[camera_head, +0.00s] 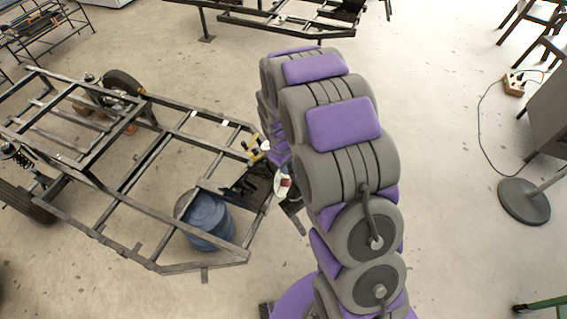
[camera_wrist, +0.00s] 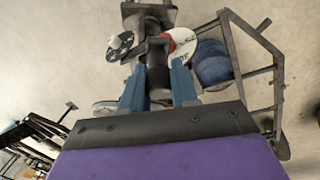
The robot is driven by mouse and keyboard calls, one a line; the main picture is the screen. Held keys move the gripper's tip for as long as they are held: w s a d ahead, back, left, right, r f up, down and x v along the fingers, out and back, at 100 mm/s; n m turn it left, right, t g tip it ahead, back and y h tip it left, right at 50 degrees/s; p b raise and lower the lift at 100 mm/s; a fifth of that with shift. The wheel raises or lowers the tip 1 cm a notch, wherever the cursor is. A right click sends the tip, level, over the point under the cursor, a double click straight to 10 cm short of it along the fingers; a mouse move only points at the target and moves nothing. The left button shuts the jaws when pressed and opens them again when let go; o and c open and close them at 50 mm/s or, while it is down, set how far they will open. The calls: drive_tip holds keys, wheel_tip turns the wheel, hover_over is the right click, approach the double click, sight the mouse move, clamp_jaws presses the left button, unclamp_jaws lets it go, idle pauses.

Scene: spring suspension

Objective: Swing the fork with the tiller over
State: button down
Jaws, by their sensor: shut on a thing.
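In the wrist view, the two blue fingers of my gripper (camera_wrist: 157,88) are shut on a dark upright bar, seemingly the tiller (camera_wrist: 159,76), which shows between them. Just beyond the fingertips is a dark bracket-like assembly (camera_wrist: 148,22), possibly the fork. A black spoked wheel (camera_wrist: 122,44) is on its left and a red-and-white disc (camera_wrist: 184,45) on its right. In the head view, the red-and-white disc (camera_head: 282,185) and a yellow part (camera_head: 257,150) show at the right end of the black frame. My arm hides my gripper and most of the tiller there.
The black metal frame (camera_head: 128,185) fills the left of the head view. A blue drum (camera_head: 208,222) stands within its right end, close to the disc. Another frame (camera_head: 285,20) is at the back. A round-based stand (camera_head: 524,201) is at right. The floor right of my arm is mostly clear.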

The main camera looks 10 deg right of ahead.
drive_tip(key=w+d+r+n+g+y+p, duration=0.1)
drive_tip(key=w+d+n+g+p, duration=0.1)
drive_tip(key=w+d+n+p, duration=0.3)
drive_tip(key=shift+w+d+n+y, duration=0.35)
drive_tip(key=shift+d+n, duration=0.45)
drive_tip(key=shift+d, duration=0.65)
drive_tip(key=shift+w+r, duration=0.1)
drive_tip(key=c, duration=0.9)
unclamp_jaws()
drive_tip(key=shift+d, duration=0.2)
drive_tip(key=shift+o, duration=0.2)
wheel_tip(320, 180, up, 17)
drive_tip(key=w, duration=0.2)
drive_tip(key=shift+d+p, duration=0.15)
drive_tip(key=shift+p, duration=0.25)
drive_tip(key=shift+s+r, duration=0.1)
